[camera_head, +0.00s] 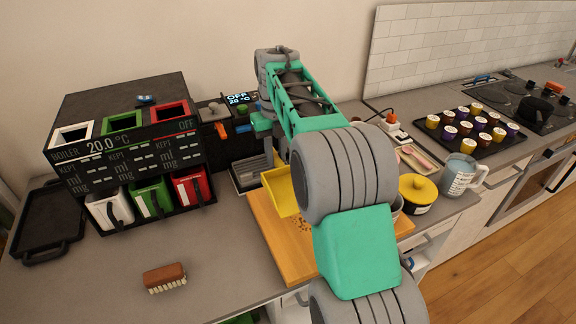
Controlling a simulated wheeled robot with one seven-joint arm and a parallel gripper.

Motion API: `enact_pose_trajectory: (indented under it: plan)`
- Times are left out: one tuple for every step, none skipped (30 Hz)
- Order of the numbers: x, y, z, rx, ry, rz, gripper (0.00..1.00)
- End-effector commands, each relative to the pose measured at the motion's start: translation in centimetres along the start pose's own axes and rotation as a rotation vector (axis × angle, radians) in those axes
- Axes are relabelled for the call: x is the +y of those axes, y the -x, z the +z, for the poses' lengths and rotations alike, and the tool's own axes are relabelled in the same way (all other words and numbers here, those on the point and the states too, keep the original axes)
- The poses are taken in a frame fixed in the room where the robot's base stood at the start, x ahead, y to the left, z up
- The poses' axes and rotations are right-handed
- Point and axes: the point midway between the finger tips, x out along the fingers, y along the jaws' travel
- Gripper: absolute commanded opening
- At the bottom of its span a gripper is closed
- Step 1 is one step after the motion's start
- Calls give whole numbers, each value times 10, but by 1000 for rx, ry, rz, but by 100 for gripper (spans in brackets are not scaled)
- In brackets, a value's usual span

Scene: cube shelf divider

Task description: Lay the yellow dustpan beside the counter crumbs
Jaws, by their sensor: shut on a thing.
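The yellow dustpan (281,193) is tilted above the left part of the wooden board (275,232). My arm hides its right side. My gripper (264,128) is shut on the dustpan, above and behind its pan; the fingertips and the handle are mostly hidden by my arm. The counter crumbs (299,225) are small dark specks on the board, just in front of the dustpan and partly behind my arm. Whether the dustpan touches the board cannot be told.
A brown brush (165,278) lies on the bare counter at the front left. A boiler unit (125,140) with coloured containers stands behind it. A black tray (48,222) is at far left. A yellow lidded pot (418,191) and a measuring jug (460,175) stand right of the board.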

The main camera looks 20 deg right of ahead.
Motion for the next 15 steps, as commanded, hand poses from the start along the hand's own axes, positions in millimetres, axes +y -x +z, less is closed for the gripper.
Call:
enact_pose_trajectory:
  plan:
    - [-7,-10,8,4,-3,1,0]
    - [-10,-18,12,4,-2,1,0]
    - [-15,-26,18,3,-1,1,0]
    - [-18,-33,22,4,0,1,0]
    - [-20,-38,25,2,0,1,0]
    - [-23,-43,29,0,0,0,0]
    - [-25,-47,32,1,0,0,0]
    - [-26,-50,33,0,0,0,0]
    - [-28,-52,35,-1,0,0,0]
    - [-29,-55,37,-1,0,0,0]
    - [-30,-58,39,0,0,0,0]
    - [-32,-64,40,0,0,0,0]
    - [-31,-69,39,1,1,0,0]
    - [-31,-75,39,1,1,0,0]
    - [-31,-82,39,1,1,0,0]
